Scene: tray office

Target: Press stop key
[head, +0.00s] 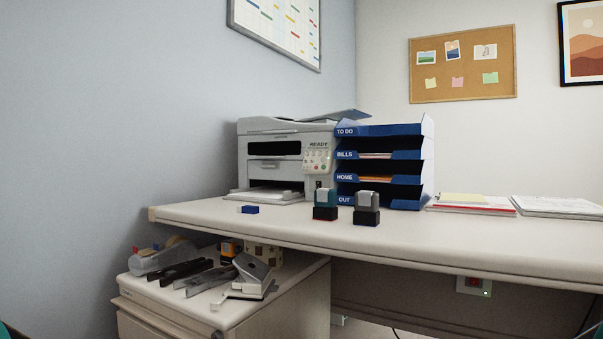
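A grey-white printer (270,155) stands at the back left of the desk, against the wall corner. Its control panel (318,160) is on the right of its front, with a display reading READY and several small coloured keys below it. The keys are too small to tell which one is the stop key. Paper lies in the printer's low front tray (264,196). Neither of my grippers shows; only dark teal slivers appear at the bottom left and right corners.
A blue letter-tray stack (428,165) stands right beside the printer. Two stamps (325,204) (367,208) and a small blue block (250,209) sit in front. Papers (560,206) lie at right. A lower cabinet (300,290) holds staplers and a punch. The desk's front strip is mostly clear.

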